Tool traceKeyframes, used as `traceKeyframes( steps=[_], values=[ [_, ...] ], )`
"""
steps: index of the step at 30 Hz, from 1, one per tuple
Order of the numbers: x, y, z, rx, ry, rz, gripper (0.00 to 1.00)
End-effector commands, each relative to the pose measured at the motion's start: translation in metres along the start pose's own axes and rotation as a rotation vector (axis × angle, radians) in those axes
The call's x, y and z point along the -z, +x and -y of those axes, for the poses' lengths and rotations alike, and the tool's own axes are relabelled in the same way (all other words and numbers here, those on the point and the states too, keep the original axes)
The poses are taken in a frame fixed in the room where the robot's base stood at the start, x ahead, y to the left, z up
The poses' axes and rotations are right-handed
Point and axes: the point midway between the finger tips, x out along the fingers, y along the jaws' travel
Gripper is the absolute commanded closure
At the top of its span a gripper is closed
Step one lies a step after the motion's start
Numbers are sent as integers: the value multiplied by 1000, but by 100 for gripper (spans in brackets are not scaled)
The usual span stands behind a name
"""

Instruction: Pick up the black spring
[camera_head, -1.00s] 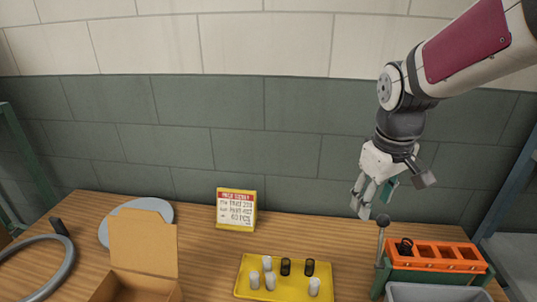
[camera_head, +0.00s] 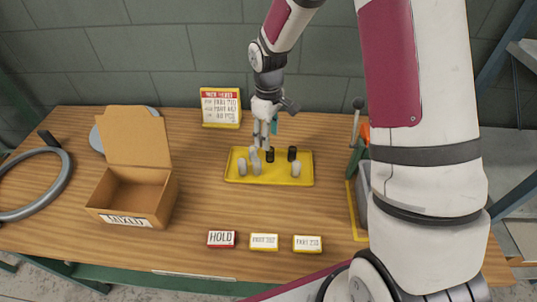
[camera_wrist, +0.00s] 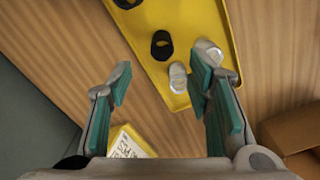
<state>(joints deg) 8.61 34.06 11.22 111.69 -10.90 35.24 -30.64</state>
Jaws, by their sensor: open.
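Two black springs stand on the yellow tray (camera_head: 272,179) among several pale grey ones. One black spring (camera_head: 270,156) is close to my gripper, and the other black spring (camera_head: 292,153) stands to its right. In the wrist view, the nearer black spring (camera_wrist: 161,45) lies ahead of the fingertips, and the other black one (camera_wrist: 127,3) is cut by the top edge. My gripper (camera_head: 264,143) is open and empty, pointing down over the tray's back edge. In the wrist view its fingers (camera_wrist: 160,82) are wide apart; a pale spring (camera_wrist: 178,77) shows between them.
A yellow-framed sign (camera_head: 221,107) stands behind the tray. An open cardboard box (camera_head: 160,190) is at left. A HOLD label (camera_head: 221,239) and two part labels lie in front. My arm hides most of the right side. Bare table lies around the tray.

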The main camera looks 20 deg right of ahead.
Motion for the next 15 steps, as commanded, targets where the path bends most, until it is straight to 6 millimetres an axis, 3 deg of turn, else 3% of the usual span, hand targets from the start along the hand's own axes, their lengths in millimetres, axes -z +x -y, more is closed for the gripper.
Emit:
traceKeyframes(
  steps=[8,15],
  values=[
    [-2,21,2,2,0,1,54],
    [-8,53,5,3,-1,3,54]
  ],
)
